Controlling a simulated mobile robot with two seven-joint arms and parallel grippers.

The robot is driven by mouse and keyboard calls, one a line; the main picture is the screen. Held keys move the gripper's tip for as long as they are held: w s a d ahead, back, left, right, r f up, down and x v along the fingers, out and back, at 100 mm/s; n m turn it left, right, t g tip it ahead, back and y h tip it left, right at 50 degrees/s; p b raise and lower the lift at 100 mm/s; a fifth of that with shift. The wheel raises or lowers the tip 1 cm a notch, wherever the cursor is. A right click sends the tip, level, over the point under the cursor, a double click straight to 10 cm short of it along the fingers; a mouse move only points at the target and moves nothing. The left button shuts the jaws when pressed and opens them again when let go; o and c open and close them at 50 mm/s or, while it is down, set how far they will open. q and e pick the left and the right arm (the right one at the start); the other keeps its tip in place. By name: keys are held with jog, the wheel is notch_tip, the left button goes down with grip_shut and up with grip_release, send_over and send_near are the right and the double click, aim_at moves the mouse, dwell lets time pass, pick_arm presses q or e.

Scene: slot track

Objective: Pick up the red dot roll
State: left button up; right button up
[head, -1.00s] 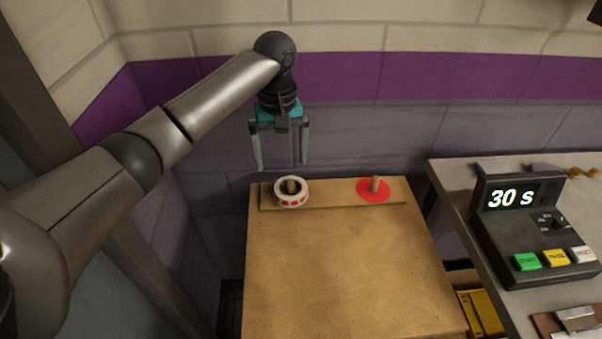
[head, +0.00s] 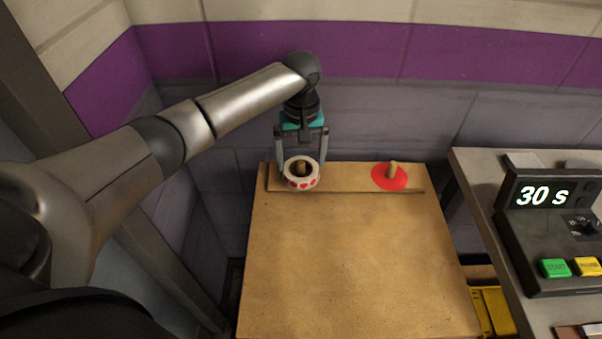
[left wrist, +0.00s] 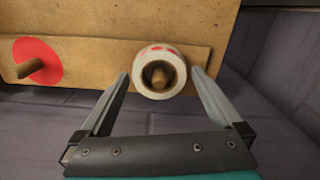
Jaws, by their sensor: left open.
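The red dot roll (head: 301,183) is a white ring with red dots around its side. It sits around a wooden peg (head: 302,166) at the left end of a wooden strip. In the left wrist view the roll (left wrist: 158,86) shows from above with the peg in its hole. My left gripper (head: 301,172) is open, pointing down, with one finger on each side of the roll. In the left wrist view the fingertips (left wrist: 159,73) flank the roll with a gap on each side. My right gripper is not in view.
A second peg (head: 392,169) stands on a red disc (head: 378,180) at the strip's right. The wooden board (head: 340,260) in front is clear. A timer box (head: 549,225) reading 30 s stands on a grey table at the right. A wall is close behind.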

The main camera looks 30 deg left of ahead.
aim_at(303, 174)
pick_arm(q)
jog(key=f, duration=0.1)
jog(key=f+b, duration=0.1)
jog(key=f, duration=0.3)
jog(key=shift+s+d+b, duration=0.2)
jog(key=shift+d+b, duration=0.1)
jog(key=shift+b, duration=0.05)
jog(key=shift+c, duration=0.4)
jog(key=c, duration=1)
